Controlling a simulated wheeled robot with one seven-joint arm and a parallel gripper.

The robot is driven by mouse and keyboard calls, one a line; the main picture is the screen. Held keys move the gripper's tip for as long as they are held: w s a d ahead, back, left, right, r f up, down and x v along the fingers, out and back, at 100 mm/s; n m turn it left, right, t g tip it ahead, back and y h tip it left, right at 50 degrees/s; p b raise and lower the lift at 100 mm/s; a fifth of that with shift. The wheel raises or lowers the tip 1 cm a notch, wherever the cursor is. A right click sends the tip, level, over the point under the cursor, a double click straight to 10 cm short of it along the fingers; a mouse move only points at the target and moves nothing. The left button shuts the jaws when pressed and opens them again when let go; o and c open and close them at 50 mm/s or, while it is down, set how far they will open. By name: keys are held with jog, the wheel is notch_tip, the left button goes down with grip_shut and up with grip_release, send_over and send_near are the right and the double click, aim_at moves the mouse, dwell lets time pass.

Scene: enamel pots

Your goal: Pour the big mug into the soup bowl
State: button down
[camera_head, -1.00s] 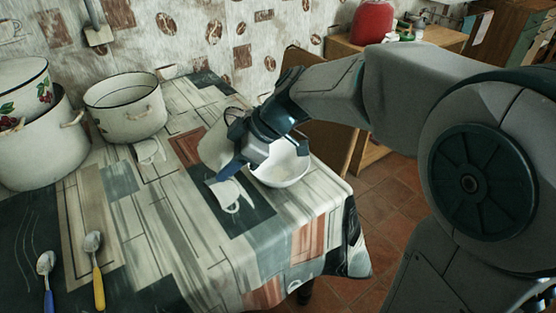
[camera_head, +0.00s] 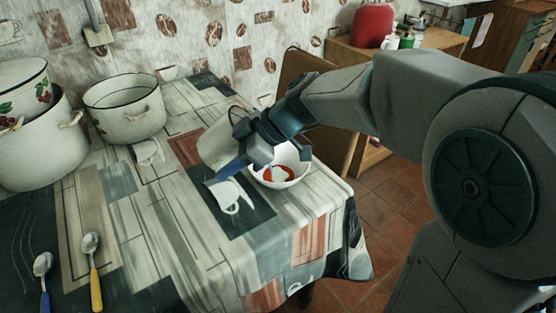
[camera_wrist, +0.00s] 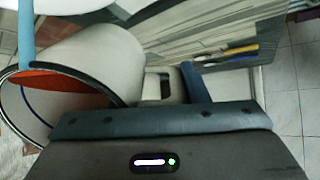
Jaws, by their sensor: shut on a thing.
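The big mug (camera_head: 217,143) is white and tilted well over, with its mouth toward the soup bowl on the right. My gripper (camera_head: 243,156) is shut on the mug and holds it beside and above the bowl. The white soup bowl (camera_head: 296,180) stands upright near the table's right edge, with red contents showing inside. In the wrist view the mug (camera_wrist: 95,62) lies nearly sideways, with its dark-rimmed mouth at the left and some red inside. My fingers partly hide the mug and the bowl's far side in the head view.
A white pot (camera_head: 125,112) and a stack of larger pots (camera_head: 35,145) stand at the left of the table. A blue-handled spoon (camera_head: 44,272) and a yellow-handled spoon (camera_head: 93,268) lie at the front left. The patterned cloth (camera_head: 180,240) is clear in front.

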jog(key=shift+r+y, duration=0.45)
jog(key=shift+y, duration=0.25)
dwell(1.0)
jog(key=shift+d+f+y+b, duration=0.1)
jog(key=shift+f+y+b, duration=0.15)
jog(key=shift+y+b, duration=0.5)
dwell(1.7)
jog(key=shift+r, duration=0.1)
dwell(0.7)
